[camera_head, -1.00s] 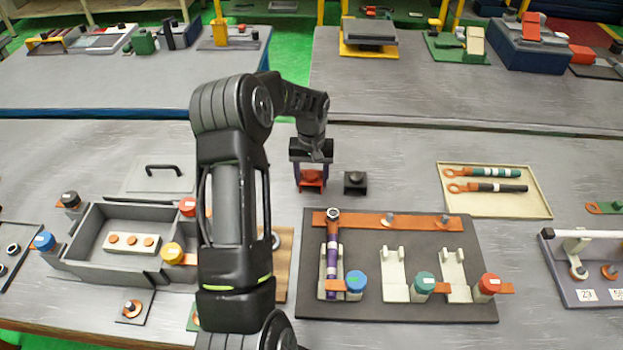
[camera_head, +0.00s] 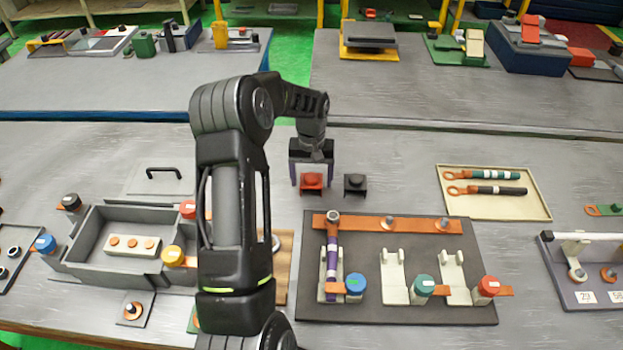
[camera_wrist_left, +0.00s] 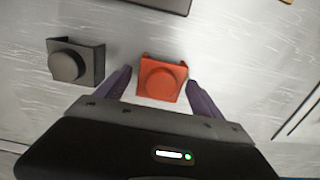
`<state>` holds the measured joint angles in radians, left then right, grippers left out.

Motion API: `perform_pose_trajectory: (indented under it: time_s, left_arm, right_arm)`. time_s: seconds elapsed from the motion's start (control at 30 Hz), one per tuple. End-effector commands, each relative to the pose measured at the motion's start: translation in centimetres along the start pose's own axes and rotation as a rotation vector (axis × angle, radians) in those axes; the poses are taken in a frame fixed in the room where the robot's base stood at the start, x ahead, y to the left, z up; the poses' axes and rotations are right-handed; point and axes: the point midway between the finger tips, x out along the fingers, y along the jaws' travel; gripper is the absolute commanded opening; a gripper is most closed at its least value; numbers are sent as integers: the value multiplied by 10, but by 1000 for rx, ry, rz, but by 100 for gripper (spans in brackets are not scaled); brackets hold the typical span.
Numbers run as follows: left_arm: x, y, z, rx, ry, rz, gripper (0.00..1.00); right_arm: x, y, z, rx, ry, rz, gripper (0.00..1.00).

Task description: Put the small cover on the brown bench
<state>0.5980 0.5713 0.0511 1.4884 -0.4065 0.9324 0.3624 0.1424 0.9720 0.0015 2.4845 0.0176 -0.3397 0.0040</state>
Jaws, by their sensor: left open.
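A small orange cover with a round knob (camera_head: 311,181) sits on the grey table, left of a similar dark grey one (camera_head: 355,184). My left gripper (camera_head: 312,185) is open, with its purple fingers on either side of the orange cover. In the left wrist view the orange cover (camera_wrist_left: 161,80) lies between the spread fingertips, with a gap on the right side; the dark one (camera_wrist_left: 72,64) is to the left. A brown board (camera_head: 284,262) shows partly at the right of my left arm, which hides much of it. My right gripper is not in view.
A dark board (camera_head: 365,305) with pale holders and coloured caps lies in front of the covers. A grey box (camera_head: 90,226) stands at left, with a handled grey lid (camera_head: 160,181) behind it. A cream tray (camera_head: 520,205) with two tools lies at right. Table behind the covers is clear.

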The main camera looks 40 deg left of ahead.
Motion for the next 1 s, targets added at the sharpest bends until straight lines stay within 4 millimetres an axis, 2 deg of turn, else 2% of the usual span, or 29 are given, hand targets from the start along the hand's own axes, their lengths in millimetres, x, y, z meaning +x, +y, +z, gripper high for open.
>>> perform_pose_trajectory:
  time_s: [0.1, 0.17, 0.4, 0.5, 0.7, 1.0]
  left_arm:
    - [-25, 1, -1, 0, 4, 1, 78]
    - [-32, 0, -1, -1, 5, 1, 78]
    - [-83, 0, -1, 0, 5, 1, 78]
    - [-98, 0, -1, 0, 3, 0, 78]
    - [-113, 0, 0, 0, 1, 0, 78]
    - [-113, 0, 0, 0, 0, 0, 78]
  right_arm:
    - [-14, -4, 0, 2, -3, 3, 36]
    - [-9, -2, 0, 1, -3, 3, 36]
    - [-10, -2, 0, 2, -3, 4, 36]
    - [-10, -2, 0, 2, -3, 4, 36]
    - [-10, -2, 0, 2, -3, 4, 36]
    - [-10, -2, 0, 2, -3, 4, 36]
